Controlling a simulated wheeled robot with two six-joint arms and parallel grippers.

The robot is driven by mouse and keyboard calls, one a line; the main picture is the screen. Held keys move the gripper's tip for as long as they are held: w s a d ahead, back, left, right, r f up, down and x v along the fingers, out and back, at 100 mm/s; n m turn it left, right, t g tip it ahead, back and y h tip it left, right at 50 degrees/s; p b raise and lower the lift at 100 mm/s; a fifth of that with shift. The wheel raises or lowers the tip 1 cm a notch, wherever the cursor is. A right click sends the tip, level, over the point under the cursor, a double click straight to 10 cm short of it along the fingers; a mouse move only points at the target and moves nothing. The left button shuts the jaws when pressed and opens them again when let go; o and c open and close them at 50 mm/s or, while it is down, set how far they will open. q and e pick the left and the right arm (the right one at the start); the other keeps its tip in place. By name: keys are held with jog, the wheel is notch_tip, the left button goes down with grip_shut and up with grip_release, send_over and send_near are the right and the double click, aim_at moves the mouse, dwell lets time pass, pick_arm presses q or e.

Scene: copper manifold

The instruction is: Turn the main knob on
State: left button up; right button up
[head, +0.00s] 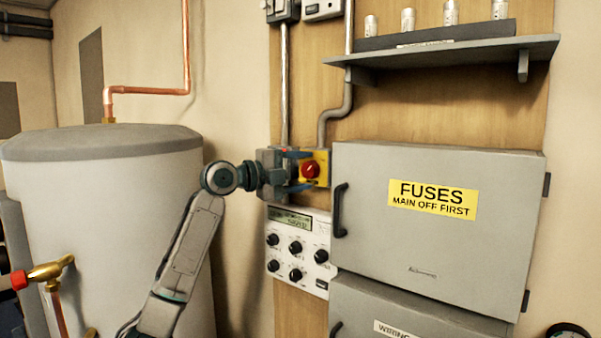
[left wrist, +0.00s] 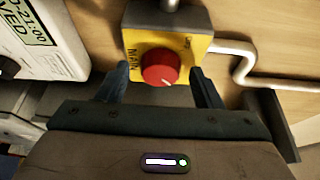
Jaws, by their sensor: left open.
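The main knob (head: 310,170) is a red round knob on a yellow plate (head: 323,160) fixed to the wooden board. In the left wrist view the knob (left wrist: 160,68) shows a pale pointer mark at its lower right, and the yellow plate (left wrist: 192,44) carries the word MAIN and another small label. My left gripper (head: 302,171) is open, with one finger above and one below the knob in the head view. In the left wrist view its fingers (left wrist: 160,88) stand on either side of the knob, with gaps. I cannot tell whether the fingertips reach past it. My right gripper is not in view.
A grey fuse cabinet (head: 420,255) stands close to the right of the knob. A white control panel (head: 297,222) with several black knobs is below. A shelf (head: 450,52) with small cylinders is above. A white tank (head: 110,220) stands left.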

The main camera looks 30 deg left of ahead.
pick_arm(q)
jog(key=b+v, duration=0.6)
jog(key=v, duration=0.4)
jog(key=shift+s+a, duration=0.15)
jog(key=shift+s, duration=0.2)
